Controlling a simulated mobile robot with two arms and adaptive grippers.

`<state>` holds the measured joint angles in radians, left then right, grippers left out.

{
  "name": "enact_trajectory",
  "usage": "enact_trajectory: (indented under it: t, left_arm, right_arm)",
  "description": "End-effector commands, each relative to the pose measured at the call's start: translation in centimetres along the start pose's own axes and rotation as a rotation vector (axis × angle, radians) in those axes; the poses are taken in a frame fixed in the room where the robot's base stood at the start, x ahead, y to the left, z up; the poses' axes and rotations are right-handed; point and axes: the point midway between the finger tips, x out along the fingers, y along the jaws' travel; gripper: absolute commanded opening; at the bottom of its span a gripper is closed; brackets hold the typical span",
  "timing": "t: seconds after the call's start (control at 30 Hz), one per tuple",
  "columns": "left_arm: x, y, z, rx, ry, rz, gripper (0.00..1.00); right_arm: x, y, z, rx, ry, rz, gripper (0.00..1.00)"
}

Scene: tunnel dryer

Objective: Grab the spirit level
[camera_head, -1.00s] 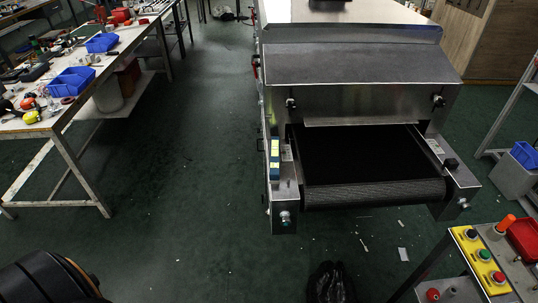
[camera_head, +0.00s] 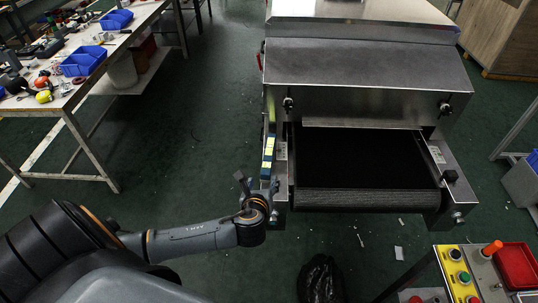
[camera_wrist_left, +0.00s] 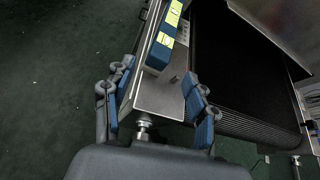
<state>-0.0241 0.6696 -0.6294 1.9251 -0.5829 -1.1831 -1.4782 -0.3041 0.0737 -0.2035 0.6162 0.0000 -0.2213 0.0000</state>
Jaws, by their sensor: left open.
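The spirit level is a blue bar (camera_head: 267,157) with pale yellow patches. It lies along the left side rail of the dryer's belt inlet. In the left wrist view the spirit level (camera_wrist_left: 165,38) shows at the top, beyond the fingertips, and its far end is cut off by the frame. My left gripper (camera_head: 257,185) is open and empty at the near end of that rail, just short of the level. In the left wrist view the blue-padded fingers of my left gripper (camera_wrist_left: 160,92) stand apart, with metal rail between them. My right gripper is in no view.
The dryer's steel hood (camera_head: 365,70) and black belt (camera_head: 362,160) lie right of the level. A cluttered workbench (camera_head: 75,90) stands at the left, with free green floor between. A button panel (camera_head: 460,270) is at the lower right.

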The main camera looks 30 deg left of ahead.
Motion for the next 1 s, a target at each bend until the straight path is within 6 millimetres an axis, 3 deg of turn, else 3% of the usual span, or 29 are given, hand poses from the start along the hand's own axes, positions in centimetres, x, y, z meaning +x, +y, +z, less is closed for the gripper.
enact_trajectory:
  t: [0.1,0.2,0.5,0.87,1.0]
  left_arm:
    - [0.3,-0.3,2.2,0.153,-0.065,-0.015,0.57]
    - [1.1,-0.4,2.8,0.201,-0.083,-0.017,0.57]
    - [6.8,-0.6,3.2,0.201,-0.083,-0.015,0.57]
    - [9.7,-0.7,3.4,0.199,-0.081,-0.018,0.57]
    - [11.6,-0.9,3.5,0.198,-0.081,-0.016,0.57]
  right_arm:
    - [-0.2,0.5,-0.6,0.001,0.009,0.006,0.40]
    - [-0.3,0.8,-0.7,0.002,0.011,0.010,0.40]
    - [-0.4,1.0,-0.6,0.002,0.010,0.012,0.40]
    - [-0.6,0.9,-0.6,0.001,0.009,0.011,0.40]
    - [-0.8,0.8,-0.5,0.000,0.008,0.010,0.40]
